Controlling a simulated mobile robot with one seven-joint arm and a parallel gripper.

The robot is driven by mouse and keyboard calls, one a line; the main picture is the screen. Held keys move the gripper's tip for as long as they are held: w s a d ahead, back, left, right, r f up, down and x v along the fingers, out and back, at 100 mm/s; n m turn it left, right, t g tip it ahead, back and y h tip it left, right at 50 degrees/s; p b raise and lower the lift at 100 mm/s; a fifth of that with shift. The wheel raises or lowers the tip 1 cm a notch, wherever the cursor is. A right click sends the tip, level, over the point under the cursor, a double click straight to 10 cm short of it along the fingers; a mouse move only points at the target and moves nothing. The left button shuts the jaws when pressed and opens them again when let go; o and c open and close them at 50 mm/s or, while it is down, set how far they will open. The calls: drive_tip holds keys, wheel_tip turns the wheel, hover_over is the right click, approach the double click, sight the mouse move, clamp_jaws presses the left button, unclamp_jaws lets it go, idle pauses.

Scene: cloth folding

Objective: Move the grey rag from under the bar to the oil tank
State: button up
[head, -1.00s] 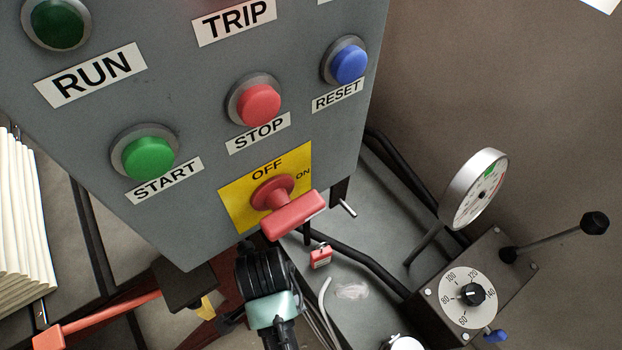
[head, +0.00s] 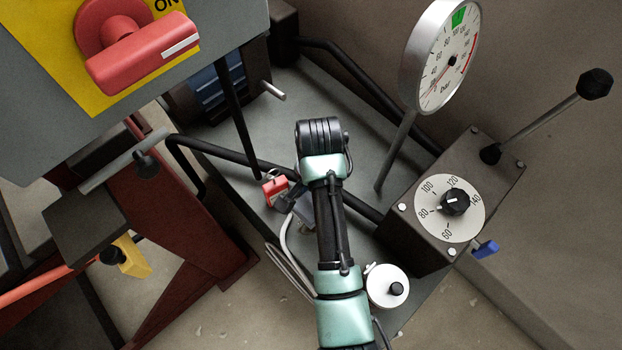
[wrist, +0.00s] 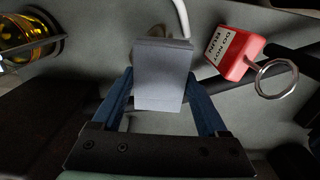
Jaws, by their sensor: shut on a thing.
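My gripper (wrist: 160,82) is shut on the grey rag (wrist: 163,68), which looks like a flat folded pad between the two blue fingers in the wrist view. In the head view a small part of the rag (head: 305,212) shows beside my wrist, and my arm hides much of the gripper. The black bar (head: 232,150) runs across the grey top (head: 345,105), which looks like the oil tank's top. The rag is close to the bar; whether it touches the bar or the top, I cannot tell.
A red padlock tag (wrist: 235,52) with a metal ring is just right of the rag. A white cap (head: 387,287), a gauge (head: 440,55) and a dial box (head: 452,200) with a lever stand to the right. An amber glass (wrist: 30,35) is at upper left.

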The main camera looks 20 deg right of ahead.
drive_tip(key=shift+f+b, duration=0.85)
drive_tip(key=shift+f, duration=2.3)
drive_tip(key=shift+f, duration=0.1)
drive_tip(key=o, duration=1.2)
drive_tip(key=shift+o, duration=0.2)
wheel_tip(320, 180, up, 12)
drive_tip(key=p, duration=0.4)
drive_tip(key=shift+s, duration=0.1)
